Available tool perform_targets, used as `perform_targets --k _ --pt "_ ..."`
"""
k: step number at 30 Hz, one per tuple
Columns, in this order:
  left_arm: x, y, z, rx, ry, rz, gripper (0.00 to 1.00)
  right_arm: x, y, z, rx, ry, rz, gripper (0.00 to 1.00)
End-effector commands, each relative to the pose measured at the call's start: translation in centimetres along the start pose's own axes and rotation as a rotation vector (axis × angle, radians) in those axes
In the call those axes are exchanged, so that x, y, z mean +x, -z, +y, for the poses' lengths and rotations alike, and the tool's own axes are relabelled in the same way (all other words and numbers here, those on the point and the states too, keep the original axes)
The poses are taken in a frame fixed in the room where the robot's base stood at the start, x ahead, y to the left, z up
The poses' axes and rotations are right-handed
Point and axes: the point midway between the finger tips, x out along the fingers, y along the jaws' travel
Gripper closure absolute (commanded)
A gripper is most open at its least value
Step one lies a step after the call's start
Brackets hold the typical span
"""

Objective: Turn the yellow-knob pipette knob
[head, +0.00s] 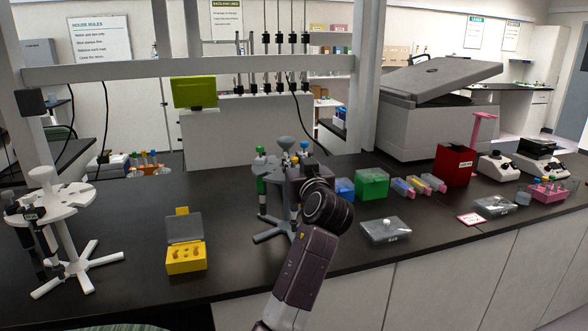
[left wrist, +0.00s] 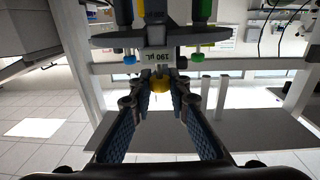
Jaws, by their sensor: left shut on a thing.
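The grey pipette stand (head: 272,232) stands on the black bench in the head view, with pipettes hanging around it. The yellow knob (left wrist: 160,87) shows in the left wrist view, below a white volume label (left wrist: 160,57) that appears upside down. My left gripper (left wrist: 160,78) is shut on the yellow knob, with one blue-padded finger on each side. In the head view my left gripper (head: 300,180) is at the stand, mostly hidden by its own wrist, and the yellow knob cannot be made out there. Blue (left wrist: 130,59) and green (left wrist: 197,57) knobs sit on either side of it. My right gripper is not in view.
A yellow tip box (head: 186,262) with open lid stands left of the grey stand, and a white pipette stand (head: 80,215) at far left. A green box (head: 371,185), a clear-lidded box (head: 385,232) and a red box (head: 454,166) stand to the right.

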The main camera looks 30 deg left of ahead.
Motion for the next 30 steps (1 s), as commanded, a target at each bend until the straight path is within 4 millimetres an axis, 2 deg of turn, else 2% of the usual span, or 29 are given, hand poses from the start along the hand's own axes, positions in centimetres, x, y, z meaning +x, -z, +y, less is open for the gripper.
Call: perform_targets --k 6,20,21,24,25,30 --pt "0.05 0.0 -0.05 0.001 0.05 0.002 1.0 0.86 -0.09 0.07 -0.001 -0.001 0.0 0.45" --pt "0.07 0.15 -0.1 0.001 0.06 0.003 1.0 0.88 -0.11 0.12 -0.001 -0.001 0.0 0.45" --pt "0.07 0.14 -0.09 0.001 0.06 0.003 0.8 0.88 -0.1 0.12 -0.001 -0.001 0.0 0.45" --pt "0.06 0.12 -0.08 0.001 0.059 0.003 0.69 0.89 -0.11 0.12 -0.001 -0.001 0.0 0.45" --pt "0.06 0.11 -0.07 0.001 0.059 0.003 0.65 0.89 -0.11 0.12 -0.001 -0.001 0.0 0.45" --pt "0.05 0.08 -0.05 0.001 0.059 0.002 0.65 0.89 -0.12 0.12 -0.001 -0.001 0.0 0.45"
